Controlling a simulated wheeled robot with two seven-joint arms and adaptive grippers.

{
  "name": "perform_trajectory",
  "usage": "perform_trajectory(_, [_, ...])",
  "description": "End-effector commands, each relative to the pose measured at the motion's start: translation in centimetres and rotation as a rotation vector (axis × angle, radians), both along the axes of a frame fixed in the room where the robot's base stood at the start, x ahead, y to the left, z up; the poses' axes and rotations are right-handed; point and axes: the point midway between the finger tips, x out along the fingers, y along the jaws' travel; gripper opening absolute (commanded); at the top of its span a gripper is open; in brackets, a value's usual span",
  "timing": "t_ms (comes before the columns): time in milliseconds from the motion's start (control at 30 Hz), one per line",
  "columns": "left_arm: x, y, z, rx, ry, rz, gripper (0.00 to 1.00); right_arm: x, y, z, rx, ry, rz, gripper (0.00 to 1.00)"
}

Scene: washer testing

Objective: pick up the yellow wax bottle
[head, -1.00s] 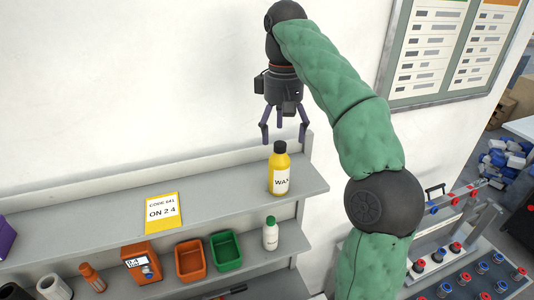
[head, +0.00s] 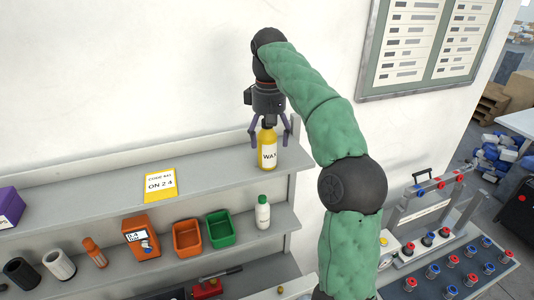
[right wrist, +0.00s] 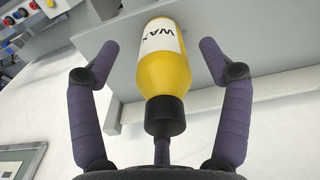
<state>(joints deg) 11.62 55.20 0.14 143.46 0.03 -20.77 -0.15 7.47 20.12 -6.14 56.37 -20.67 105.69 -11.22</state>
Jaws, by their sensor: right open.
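The yellow wax bottle (head: 267,152), with a white "WAX" label, stands upright near the right end of the top shelf. My right gripper (head: 269,143) is above it, pointing down, with its fingers open on either side of the bottle's upper part. In the right wrist view the yellow wax bottle (right wrist: 166,75) shows its black cap towards the camera, between the spread purple fingers of the right gripper (right wrist: 155,50). A gap shows between each finger and the bottle. The cap is hidden behind the gripper in the head view. My left gripper is not in view.
The top shelf (head: 90,205) also holds a yellow code card (head: 160,185) and a purple box (head: 10,207). Below are an orange bin (head: 187,238), a green bin (head: 220,229) and a white bottle (head: 263,212). A wall stands close behind the shelf.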

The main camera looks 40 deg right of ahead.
Motion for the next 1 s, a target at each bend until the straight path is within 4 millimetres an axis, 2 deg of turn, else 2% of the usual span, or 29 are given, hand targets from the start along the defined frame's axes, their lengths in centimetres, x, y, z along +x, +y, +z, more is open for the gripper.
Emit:
perform_trajectory(33, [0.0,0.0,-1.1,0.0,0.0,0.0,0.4,0.1,-0.1,-1.2,0.0,0.003,0.0,0.79])
perform_trajectory(167, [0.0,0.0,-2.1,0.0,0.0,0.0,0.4,0.2,-0.2,-2.2,0.0,0.003,0.0,0.79])
perform_trajectory(467, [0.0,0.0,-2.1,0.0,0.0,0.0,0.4,0.2,-0.3,-2.2,0.0,0.003,0.0,0.79])
perform_trajectory(567, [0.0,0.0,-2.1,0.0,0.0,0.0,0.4,0.2,-0.3,-2.2,0.0,0.003,0.0,0.56])
perform_trajectory(733, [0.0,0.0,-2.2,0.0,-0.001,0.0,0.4,0.2,-0.3,-2.3,0.001,0.004,0.0,0.08])
perform_trajectory(767, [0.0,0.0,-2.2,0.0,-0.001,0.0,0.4,0.2,-0.3,-2.3,0.001,0.004,0.0,0.04])
perform_trajectory(1000, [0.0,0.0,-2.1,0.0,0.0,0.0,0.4,0.2,-0.3,-2.2,0.001,0.004,0.0,0.04])
